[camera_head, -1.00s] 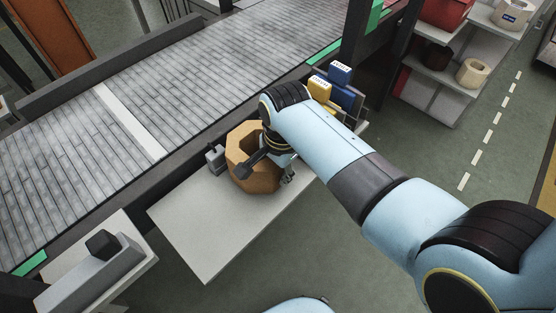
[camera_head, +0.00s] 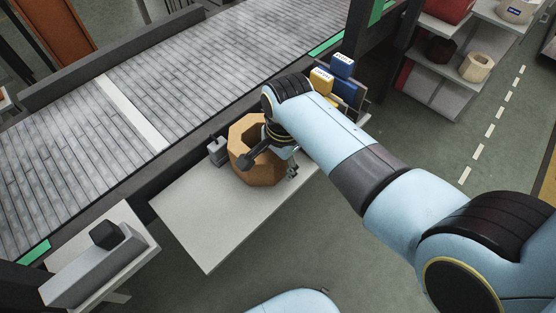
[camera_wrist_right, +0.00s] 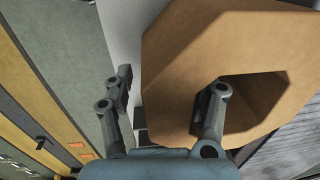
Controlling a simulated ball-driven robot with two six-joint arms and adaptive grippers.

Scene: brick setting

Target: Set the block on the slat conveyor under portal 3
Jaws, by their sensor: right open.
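The block (camera_head: 262,172) is an orange-brown octagonal piece with a large hole, standing on a pale side table beside the slat conveyor (camera_head: 200,75). My right gripper (camera_head: 268,166) is at the block, open. In the right wrist view the block (camera_wrist_right: 185,50) fills the upper right. One finger of my right gripper (camera_wrist_right: 172,85) is over or in the hole and the other is outside the near wall, with a gap to it. Whether the hole-side finger touches is unclear. Dark portal posts (camera_head: 385,55) stand at the conveyor's far right; no portal number is readable. My left gripper is out of view.
A small grey device (camera_head: 218,151) stands left of the block. Blue and yellow boxes (camera_head: 320,80) stand behind my right arm. The pale table (camera_head: 205,215) is bare at front left. A grey stand with a black knob (camera_head: 105,235) is lower left. The conveyor is empty around its white strip (camera_head: 130,112).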

